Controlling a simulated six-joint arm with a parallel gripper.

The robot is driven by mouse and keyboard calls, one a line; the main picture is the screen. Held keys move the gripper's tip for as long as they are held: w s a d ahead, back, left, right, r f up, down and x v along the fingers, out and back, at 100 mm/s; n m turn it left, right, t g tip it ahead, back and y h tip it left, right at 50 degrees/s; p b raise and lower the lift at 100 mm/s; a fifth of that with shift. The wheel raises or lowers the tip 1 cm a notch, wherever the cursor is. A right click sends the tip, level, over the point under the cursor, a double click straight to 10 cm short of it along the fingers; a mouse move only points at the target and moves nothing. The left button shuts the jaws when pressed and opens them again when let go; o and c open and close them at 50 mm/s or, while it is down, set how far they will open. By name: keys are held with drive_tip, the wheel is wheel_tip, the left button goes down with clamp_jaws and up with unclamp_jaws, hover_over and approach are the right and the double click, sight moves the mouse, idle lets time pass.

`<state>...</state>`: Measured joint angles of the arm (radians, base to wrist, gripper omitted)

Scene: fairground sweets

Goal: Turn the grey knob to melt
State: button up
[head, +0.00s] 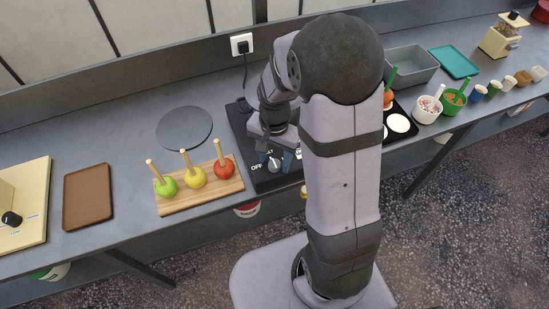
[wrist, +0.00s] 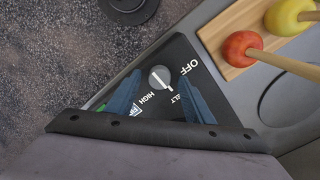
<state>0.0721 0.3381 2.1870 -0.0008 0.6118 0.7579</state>
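The grey knob (wrist: 159,78) is round with a white pointer line, on a black panel (wrist: 215,95). In the wrist view its line points down-right, towards the partly hidden label ending in "LT"; OFF is up-right and HIGH is down-left of that label. In the head view the knob (head: 274,165) sits at the panel's front, right of OFF. My gripper (wrist: 160,80) is open, with blue fingers on either side of the knob. Gaps show between the fingers and the knob. My gripper (head: 276,154) hides part of the panel in the head view.
A wooden board (head: 201,198) with green, yellow and red apples on sticks lies just left of the panel. A grey disc (head: 184,129) and brown tray (head: 88,195) are farther left. Cups and a grey bin (head: 412,66) stand right, beyond my arm.

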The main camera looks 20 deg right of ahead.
sight(280, 167)
drive_tip(key=shift+r+b, duration=0.7)
drive_tip(key=shift+r, duration=2.95)
drive_tip(key=shift+w+n, duration=0.25)
drive_tip(key=shift+n, duration=0.95)
drive_tip(key=shift+s+f+n, duration=0.15)
drive_tip(key=shift+f+n, duration=0.2)
drive_tip(key=shift+n, duration=0.45)
drive_tip(key=s+a+f+n, duration=0.2)
drive_tip(key=s+n, duration=0.3)
drive_tip(key=s, duration=0.6)
drive_tip(key=shift+s+a+f, duration=0.2)
drive_tip(key=shift+s+f, duration=0.2)
